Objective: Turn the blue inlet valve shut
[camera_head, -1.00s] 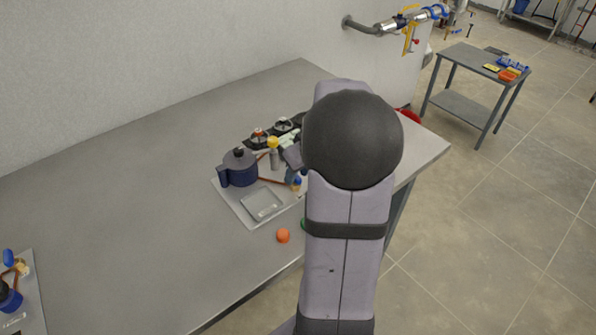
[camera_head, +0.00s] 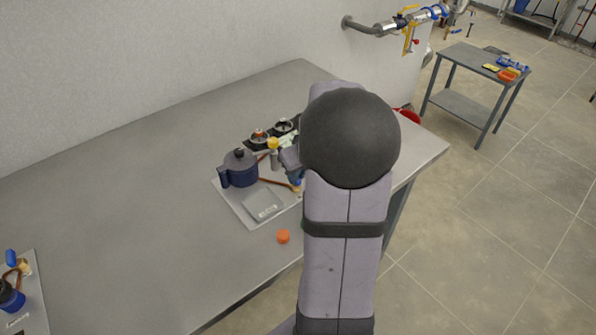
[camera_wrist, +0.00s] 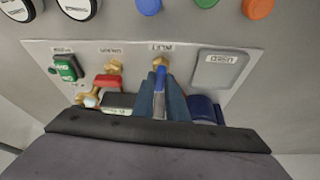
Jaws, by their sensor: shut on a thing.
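The blue inlet valve handle (camera_wrist: 160,82) stands on a brass fitting on the light panel, in the middle of the wrist view, near a small label. My gripper (camera_wrist: 161,92) is shut on this handle, with one dark blue finger on each side of it. The fingers hide the valve's lower part. In the head view my gripper (camera_head: 290,160) is partly hidden behind my arm, and only a bit of blue valve (camera_head: 297,183) shows below it.
A dark blue pot (camera_head: 239,168) stands on the panel's left. An orange cap (camera_head: 283,237) lies near the table's front edge. The table's left is mostly clear.

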